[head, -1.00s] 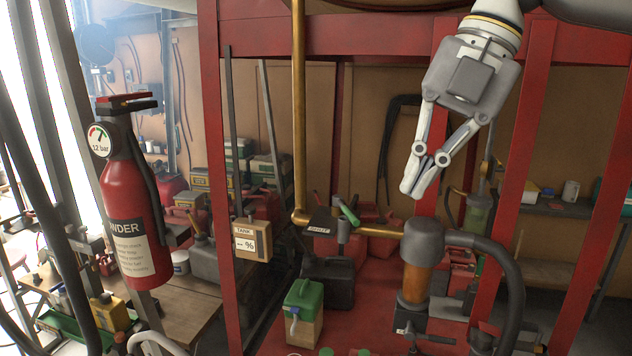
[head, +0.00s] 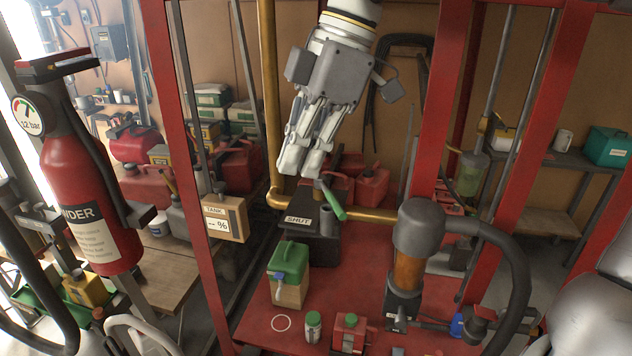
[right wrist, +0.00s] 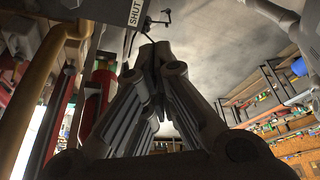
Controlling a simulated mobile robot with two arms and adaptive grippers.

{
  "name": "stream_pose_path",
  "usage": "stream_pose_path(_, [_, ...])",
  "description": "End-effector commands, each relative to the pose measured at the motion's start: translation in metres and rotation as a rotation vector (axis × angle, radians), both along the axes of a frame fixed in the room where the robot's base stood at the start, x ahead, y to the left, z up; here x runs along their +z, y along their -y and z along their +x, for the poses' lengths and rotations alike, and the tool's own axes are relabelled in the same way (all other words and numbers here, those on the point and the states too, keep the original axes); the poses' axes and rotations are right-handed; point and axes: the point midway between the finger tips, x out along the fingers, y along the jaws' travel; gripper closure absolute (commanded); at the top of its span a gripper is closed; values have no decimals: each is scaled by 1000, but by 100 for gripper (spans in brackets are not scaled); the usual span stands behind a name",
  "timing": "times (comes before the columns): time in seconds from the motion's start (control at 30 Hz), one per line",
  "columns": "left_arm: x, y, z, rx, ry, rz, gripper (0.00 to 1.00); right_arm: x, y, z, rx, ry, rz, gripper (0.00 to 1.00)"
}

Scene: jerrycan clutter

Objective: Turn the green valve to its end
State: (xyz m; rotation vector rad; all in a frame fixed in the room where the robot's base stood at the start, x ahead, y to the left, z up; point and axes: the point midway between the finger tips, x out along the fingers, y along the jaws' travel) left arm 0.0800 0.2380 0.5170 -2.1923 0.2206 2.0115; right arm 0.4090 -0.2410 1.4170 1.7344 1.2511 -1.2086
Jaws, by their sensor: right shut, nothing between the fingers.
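The green valve handle (head: 331,201) sits on the horizontal brass pipe (head: 375,215), beside a dark plate marked SHUT (head: 298,220). In the head view the handle slants from upper left to lower right. My right gripper (head: 298,172) points down just above and to the left of the handle, its fingers shut and empty. Whether a finger touches the handle cannot be told. In the right wrist view the shut fingers (right wrist: 155,52) lie just below the SHUT plate (right wrist: 138,12), and the green handle is not visible there. My left gripper is not in view.
A vertical brass pipe (head: 268,90) stands left of the gripper. A pump with a hose (head: 418,225) stands at the right. Red posts (head: 440,110) frame the space.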

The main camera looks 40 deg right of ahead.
Motion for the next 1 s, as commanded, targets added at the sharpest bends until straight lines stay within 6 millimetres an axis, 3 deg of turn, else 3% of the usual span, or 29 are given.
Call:
stream_pose_path(0.23, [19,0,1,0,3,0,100,-49,-18,5,3,-6,1,100])
stream_pose_path(0.53, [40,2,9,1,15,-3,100,-54,15,-5,1,1,3,100])
stream_pose_path(1.0, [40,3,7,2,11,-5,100,-57,20,-6,2,2,0,100])
